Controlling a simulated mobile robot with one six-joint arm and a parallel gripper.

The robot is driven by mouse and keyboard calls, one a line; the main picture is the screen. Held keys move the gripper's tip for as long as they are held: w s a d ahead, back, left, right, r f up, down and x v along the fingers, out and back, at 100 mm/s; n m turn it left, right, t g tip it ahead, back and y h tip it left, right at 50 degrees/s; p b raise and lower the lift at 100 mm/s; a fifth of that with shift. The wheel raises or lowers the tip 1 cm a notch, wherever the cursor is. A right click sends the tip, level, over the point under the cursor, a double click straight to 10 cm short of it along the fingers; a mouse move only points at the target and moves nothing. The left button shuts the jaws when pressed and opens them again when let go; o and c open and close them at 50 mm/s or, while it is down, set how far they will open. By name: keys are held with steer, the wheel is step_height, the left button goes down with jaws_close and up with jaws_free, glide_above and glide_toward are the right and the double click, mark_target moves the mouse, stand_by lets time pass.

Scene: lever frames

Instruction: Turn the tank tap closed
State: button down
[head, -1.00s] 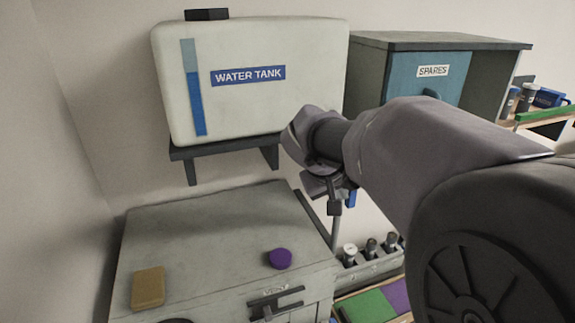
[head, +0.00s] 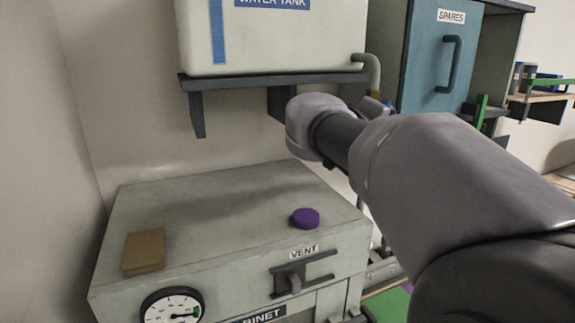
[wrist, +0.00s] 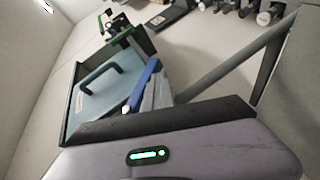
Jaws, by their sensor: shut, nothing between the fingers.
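The water tank (head: 280,42) is a cream box with a blue level strip, standing on a dark shelf at the top of the head view. A grey outlet pipe (head: 374,68) bends down from its right side. The pipe's lower end and the tap are mostly hidden by my arm; a small blue part (head: 388,103) shows there, but I cannot tell if it is the tap lever. My gripper (wrist: 156,90) is shut and empty, seen in the wrist view with a blue strip beside it. Its fingers are hidden in the head view. Contact with the tap cannot be told.
A grey cabinet (head: 215,215) stands below, with a sponge-like block (head: 144,250), a purple disc (head: 305,218), a gauge (head: 172,307) and a vent lever (head: 292,284). Open wall lies under the shelf.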

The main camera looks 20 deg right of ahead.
steer(key=d+h+b, duration=0.1)
steer(key=b, duration=0.3)
steer(key=d+n+t+h+b, duration=0.1)
steer(key=h+b, duration=0.1)
steer(key=b, duration=0.2)
steer(key=d+h+b, duration=0.1)
steer(key=b, duration=0.3)
steer(key=shift+w+r+n+t, duration=0.1)
steer(key=shift+r+n+t, duration=0.2)
steer(key=shift+n, duration=0.1)
steer(key=shift+d+r+b, duration=0.55)
steer(key=shift+d+r, duration=0.05)
steer(key=shift+d, duration=0.2)
